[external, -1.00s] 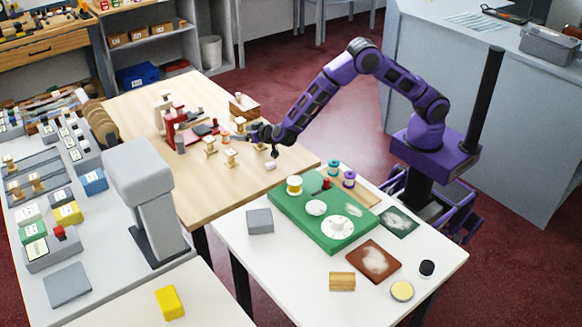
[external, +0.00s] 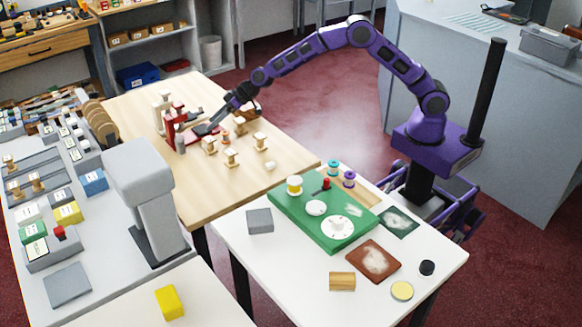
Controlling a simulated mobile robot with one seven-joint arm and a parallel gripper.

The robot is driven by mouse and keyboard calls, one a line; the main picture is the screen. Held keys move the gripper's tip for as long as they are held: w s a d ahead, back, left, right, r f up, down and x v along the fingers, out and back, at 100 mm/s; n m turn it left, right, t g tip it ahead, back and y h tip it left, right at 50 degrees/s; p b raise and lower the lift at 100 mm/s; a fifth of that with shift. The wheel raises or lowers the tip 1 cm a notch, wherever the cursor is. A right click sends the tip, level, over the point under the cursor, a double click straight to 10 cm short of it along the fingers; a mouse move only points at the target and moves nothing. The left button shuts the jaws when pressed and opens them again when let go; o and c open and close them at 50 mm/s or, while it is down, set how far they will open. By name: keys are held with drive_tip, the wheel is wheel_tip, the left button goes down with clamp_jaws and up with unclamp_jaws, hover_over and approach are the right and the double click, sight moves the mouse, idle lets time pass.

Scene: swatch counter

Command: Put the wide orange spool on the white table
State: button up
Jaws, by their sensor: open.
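A small orange spool-like piece (external: 225,136) stands on the wooden table among the wooden spools; it is too small for me to judge its width. A second spool with an orange tint (external: 240,125) stands just right of it. My gripper (external: 206,125) is open over the far part of the wooden table, by the red device, up and left of both orange pieces. Nothing shows between its fingers. The white table (external: 290,270) stands in front, bearing a green board.
Wooden spools (external: 231,158) stand near the orange pieces. A red device (external: 174,124) is close to my gripper. The green board (external: 290,213) holds spools and white discs. A grey block (external: 260,221) sits left of it. Bare white tabletop lies at the front.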

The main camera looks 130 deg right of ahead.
drive_tip(key=s+d+r+n+g+y+p, duration=0.1)
drive_tip(key=s+d+r+g, duration=0.15)
drive_tip(key=s, duration=0.45)
drive_tip(key=s+d+r+n+g+y, duration=0.1)
drive_tip(key=s+d+g, duration=0.15)
drive_tip(key=s, duration=0.35)
approach(227, 132)
drive_tip(key=shift+y, duration=0.3)
drive_tip(key=x, duration=0.3)
drive_tip(key=d+x, duration=0.1)
drive_tip(key=x, duration=0.2)
drive_tip(key=shift+s+d+r, duration=0.1)
drive_tip(key=shift+d, duration=0.05)
drive_tip(key=x, duration=0.3)
drive_tip(key=a+x, duration=0.1)
drive_tip(key=x, duration=0.1)
drive_tip(key=shift+d, duration=0.1)
clamp_jaws()
